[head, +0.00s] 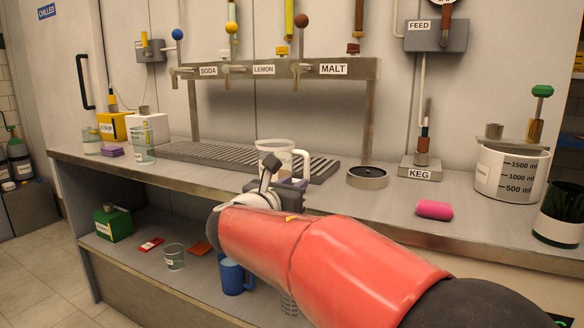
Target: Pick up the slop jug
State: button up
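A blue jug or mug (234,278) stands on the lower shelf, partly beside my red arm.
Taps labelled soda, lemon and malt (300,70) hang above the tray. A round metal dish (367,177), the KEG block (420,168), a pink sponge (434,210) and a large measuring pot (511,172) stand to the right. Glasses (143,147) stand left.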

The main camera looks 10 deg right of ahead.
aim_at(305, 176)
jog(key=x, duration=0.5)
jog(key=p+x, duration=0.1)
jog(key=x, duration=0.2)
jog(key=shift+w+f, duration=0.1)
jog(key=shift+f, duration=0.15)
grip_shut()
